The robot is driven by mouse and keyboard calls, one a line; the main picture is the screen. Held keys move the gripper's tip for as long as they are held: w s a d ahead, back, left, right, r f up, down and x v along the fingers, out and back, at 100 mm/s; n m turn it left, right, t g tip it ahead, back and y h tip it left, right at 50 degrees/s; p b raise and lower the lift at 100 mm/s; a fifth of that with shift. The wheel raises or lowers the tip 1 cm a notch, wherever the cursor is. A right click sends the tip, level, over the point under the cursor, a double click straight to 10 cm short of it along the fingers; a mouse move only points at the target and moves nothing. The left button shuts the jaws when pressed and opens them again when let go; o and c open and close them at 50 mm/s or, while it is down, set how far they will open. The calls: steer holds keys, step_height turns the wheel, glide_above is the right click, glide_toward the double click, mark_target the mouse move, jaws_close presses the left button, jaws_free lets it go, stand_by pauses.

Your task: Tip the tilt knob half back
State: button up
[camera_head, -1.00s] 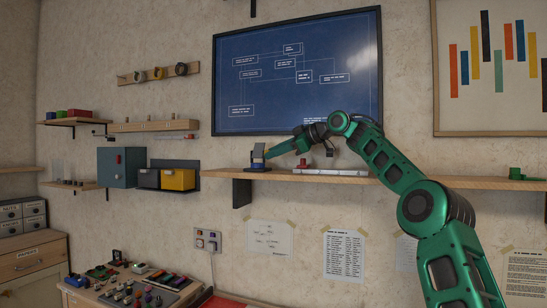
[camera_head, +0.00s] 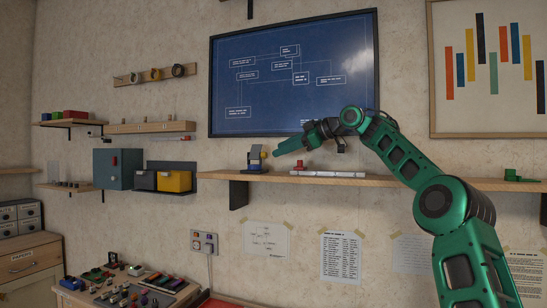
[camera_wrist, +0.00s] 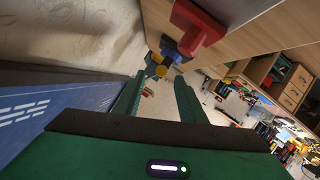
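A small grey device with a blue base (camera_head: 254,166) stands on the wall shelf, left of centre. A yellow knob (camera_head: 263,154) shows on its right side; I take it for the tilt knob. My gripper (camera_head: 279,152) is just right of the knob, pointing left, apart from it. In the wrist view my gripper (camera_wrist: 158,98) has its two green fingers spread with nothing between them. The yellow knob (camera_wrist: 160,71) shows beyond the fingertips, near the gap's middle, beside the blue part of the device (camera_wrist: 171,51). The knob's exact tilt is too small to tell.
A red block-like thing (camera_head: 300,164) and a flat whitish bar (camera_head: 328,173) lie on the shelf (camera_head: 400,182) below my arm. The red thing (camera_wrist: 198,30) looks close in the wrist view. A blue board (camera_head: 295,75) hangs behind, above the shelf.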

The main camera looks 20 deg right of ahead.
steer(key=v, duration=0.5)
steer(key=shift+d+r, duration=0.1)
steer(key=shift+d, duration=0.05)
steer(key=shift+s, duration=0.1)
steer(key=shift+s, duration=0.1)
